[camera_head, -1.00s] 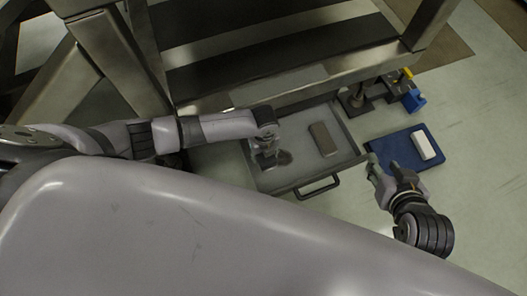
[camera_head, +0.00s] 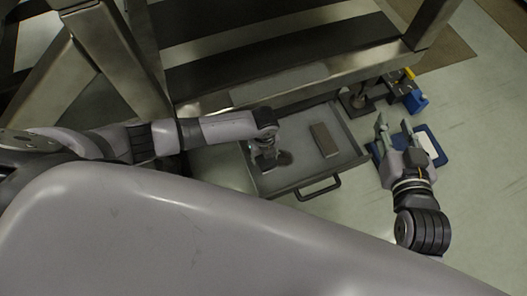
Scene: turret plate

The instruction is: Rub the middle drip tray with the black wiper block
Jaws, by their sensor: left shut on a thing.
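The drip tray (camera_head: 346,161) is a grey open drawer-like tray with a bar handle, pulled out below the metal frame. My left gripper (camera_head: 268,158) reaches down into its left part and is shut on a dark thing, apparently the black wiper block (camera_head: 285,158). The gripper covers part of this block, and whether it touches the tray floor is hard to tell. My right gripper (camera_head: 394,127) is open and empty, its two fingers apart over the left part of a blue mat.
A grey-brown block (camera_head: 324,140) lies in the tray's right part. The blue mat (camera_head: 441,157) holds a white block (camera_head: 427,144). Dark fixtures with a blue part (camera_head: 417,103) stand behind it. The metal frame (camera_head: 300,84) overhangs the tray's back. Floor at the right is clear.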

